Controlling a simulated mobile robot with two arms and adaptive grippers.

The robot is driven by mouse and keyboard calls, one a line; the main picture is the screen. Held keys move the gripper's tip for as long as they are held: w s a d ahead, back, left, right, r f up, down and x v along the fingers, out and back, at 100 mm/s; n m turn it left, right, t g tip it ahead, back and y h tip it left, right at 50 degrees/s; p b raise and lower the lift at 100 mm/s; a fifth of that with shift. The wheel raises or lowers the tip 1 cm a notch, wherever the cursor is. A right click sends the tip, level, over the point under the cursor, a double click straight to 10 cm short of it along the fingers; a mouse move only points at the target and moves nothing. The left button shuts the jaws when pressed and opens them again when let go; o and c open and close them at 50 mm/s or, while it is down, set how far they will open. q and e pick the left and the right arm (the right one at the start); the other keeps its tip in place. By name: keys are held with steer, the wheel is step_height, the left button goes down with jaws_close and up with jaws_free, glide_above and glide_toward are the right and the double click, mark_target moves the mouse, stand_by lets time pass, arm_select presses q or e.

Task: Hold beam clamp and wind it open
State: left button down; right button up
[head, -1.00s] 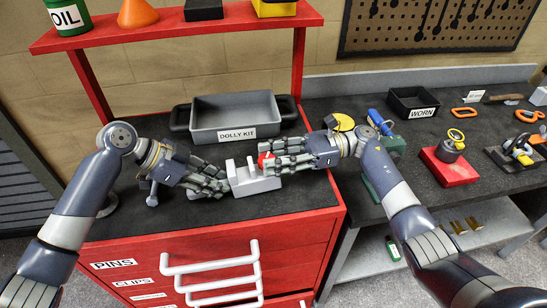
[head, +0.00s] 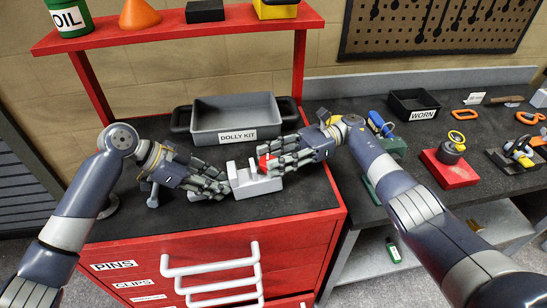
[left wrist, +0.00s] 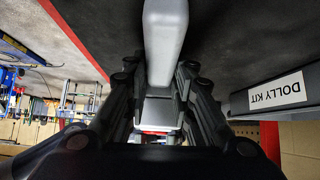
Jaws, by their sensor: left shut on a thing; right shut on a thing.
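The beam clamp (head: 258,187) is a light grey, notched block on the dark top of the red cabinet, with a red part (head: 266,163) at its upper right. My left gripper (head: 226,187) is shut on the clamp from the left. In the left wrist view, a pale grey bar of the clamp (left wrist: 165,45) runs between its fingers. My right gripper (head: 268,168) comes in from the right and is shut on the red part. Its fingers hide much of that part. I cannot tell how far the clamp's jaws are apart.
A grey tray marked DOLLY KIT (head: 235,118) stands just behind the clamp. The red shelf (head: 180,33) crosses above at the back. To the right, the workbench holds a bin marked WORN (head: 414,103) and a red block (head: 449,171). The cabinet top in front is clear.

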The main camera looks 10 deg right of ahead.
mark_target(274, 157)
steer(key=o, duration=1.1)
step_height(274, 157, up, 10)
steer(key=shift+w, duration=0.1)
